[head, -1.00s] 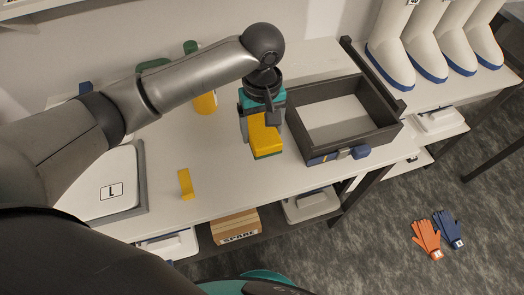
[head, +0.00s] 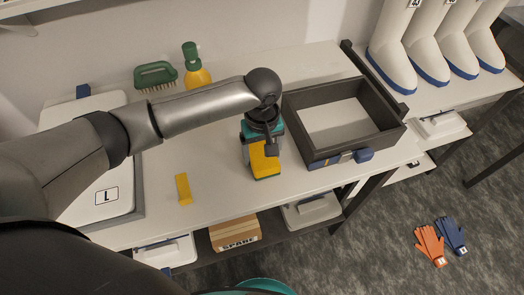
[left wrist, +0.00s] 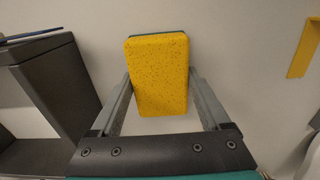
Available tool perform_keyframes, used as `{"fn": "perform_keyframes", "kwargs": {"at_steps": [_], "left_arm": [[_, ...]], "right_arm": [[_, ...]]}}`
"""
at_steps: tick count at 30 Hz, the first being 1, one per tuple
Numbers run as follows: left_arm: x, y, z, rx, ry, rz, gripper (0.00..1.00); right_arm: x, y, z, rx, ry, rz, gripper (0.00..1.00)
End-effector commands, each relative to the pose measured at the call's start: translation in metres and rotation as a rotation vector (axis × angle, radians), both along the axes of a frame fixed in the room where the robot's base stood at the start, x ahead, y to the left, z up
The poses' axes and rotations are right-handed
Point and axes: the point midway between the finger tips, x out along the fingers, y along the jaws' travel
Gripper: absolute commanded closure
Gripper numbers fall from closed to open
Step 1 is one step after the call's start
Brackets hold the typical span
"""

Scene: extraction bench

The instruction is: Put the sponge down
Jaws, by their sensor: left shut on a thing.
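The sponge (head: 264,164) is a yellow block with a dark green layer on its far side. My left gripper (head: 262,148) is shut on it, one finger on each side. In the left wrist view the sponge (left wrist: 159,75) sits between the two grey fingers (left wrist: 159,92). It is over the white bench top (head: 222,184), just left of the dark open drawer box; I cannot tell if it touches the bench. My right gripper is not in view.
The open drawer box (head: 309,150) stands right of the sponge. A yellow strip (head: 183,189) lies to its left on the bench. A green brush (head: 155,75) and a yellow bottle (head: 197,76) stand at the back. The bench between strip and sponge is clear.

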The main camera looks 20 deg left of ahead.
Motion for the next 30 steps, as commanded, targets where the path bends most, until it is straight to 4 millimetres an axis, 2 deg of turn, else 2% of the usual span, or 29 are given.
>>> {"fn": "perform_keyframes", "kwargs": {"at_steps": [1,6,16,20,30], "left_arm": [[0.000,0.000,-0.001,-0.001,0.001,0.000,0.18],[0.000,0.000,0.000,0.000,0.000,0.000,0.00],[0.001,0.000,0.006,0.001,-0.001,0.000,0.00],[0.001,0.000,0.028,-0.001,-0.003,-0.001,0.00],[0.001,-0.001,0.099,-0.002,-0.001,0.000,0.00]], "right_arm": [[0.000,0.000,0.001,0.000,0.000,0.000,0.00],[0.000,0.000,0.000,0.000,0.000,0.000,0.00],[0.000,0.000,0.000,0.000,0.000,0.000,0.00],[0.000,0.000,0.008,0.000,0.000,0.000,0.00],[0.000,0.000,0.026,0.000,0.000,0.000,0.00]]}}
